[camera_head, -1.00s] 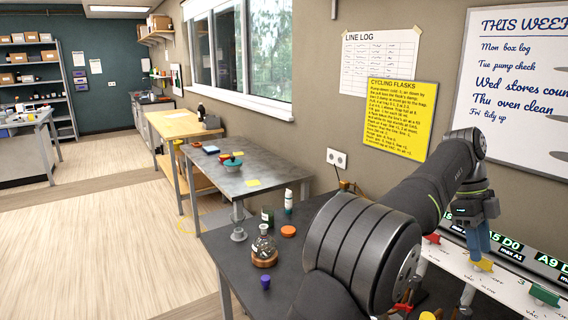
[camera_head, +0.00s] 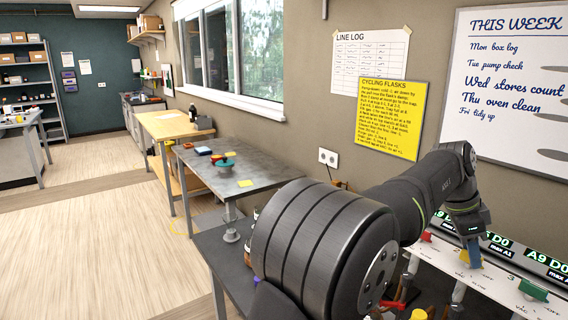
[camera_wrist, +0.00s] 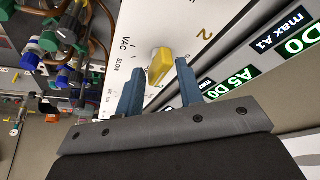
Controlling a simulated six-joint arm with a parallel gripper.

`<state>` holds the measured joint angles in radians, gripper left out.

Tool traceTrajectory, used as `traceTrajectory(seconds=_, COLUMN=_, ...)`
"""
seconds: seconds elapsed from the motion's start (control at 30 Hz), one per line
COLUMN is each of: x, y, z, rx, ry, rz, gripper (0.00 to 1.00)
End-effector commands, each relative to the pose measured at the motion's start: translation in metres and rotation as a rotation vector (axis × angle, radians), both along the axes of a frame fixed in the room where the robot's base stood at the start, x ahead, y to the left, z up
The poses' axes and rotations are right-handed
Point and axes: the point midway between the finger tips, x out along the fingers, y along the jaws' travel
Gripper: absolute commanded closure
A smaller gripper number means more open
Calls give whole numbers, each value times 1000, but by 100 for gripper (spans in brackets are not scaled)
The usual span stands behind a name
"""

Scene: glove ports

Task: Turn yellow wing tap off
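The yellow wing tap (camera_wrist: 161,66) sits on a white panel (camera_wrist: 140,20) beside the printed marks "VAC", "SLOW" and "2". In the wrist view my gripper (camera_wrist: 158,72) is open, with one blue finger on each side of the tap. A gap shows between the tap and each finger. In the head view my gripper (camera_head: 473,252) points down at the panel, and only a small bit of the yellow tap (camera_head: 463,257) shows beside the blue fingers. How deep the tap lies between the fingers is hard to tell.
A red tap (camera_head: 425,237) and a green tap (camera_head: 533,290) sit on the same panel either side of my gripper. Lit displays (camera_head: 498,243) run behind it. In the wrist view, hoses and coloured knobs (camera_wrist: 65,55) crowd the left.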

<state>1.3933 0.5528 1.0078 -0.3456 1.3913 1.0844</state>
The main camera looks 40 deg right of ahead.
Motion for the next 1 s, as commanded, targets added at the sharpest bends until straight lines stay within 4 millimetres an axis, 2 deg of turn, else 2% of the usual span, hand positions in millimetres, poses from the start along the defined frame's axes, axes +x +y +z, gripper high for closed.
traceTrajectory(seconds=0.33, x=0, y=0, z=0, rx=-2, ry=0, rz=15, gripper=66)
traceTrajectory(seconds=0.4, x=0, y=0, z=0, rx=-2, ry=0, rz=15, gripper=52)
traceTrajectory(seconds=0.5, x=0, y=0, z=0, rx=-1, ry=-1, rz=15, gripper=36)
traceTrajectory(seconds=0.73, x=0, y=0, z=2, rx=1, ry=-2, rz=22, gripper=36)
traceTrajectory(seconds=0.87, x=-3, y=5, z=17, rx=11, ry=-12, rz=95, gripper=36)
traceTrajectory(seconds=1.0, x=-7, y=17, z=52, rx=29, ry=-28, rz=279, gripper=36)
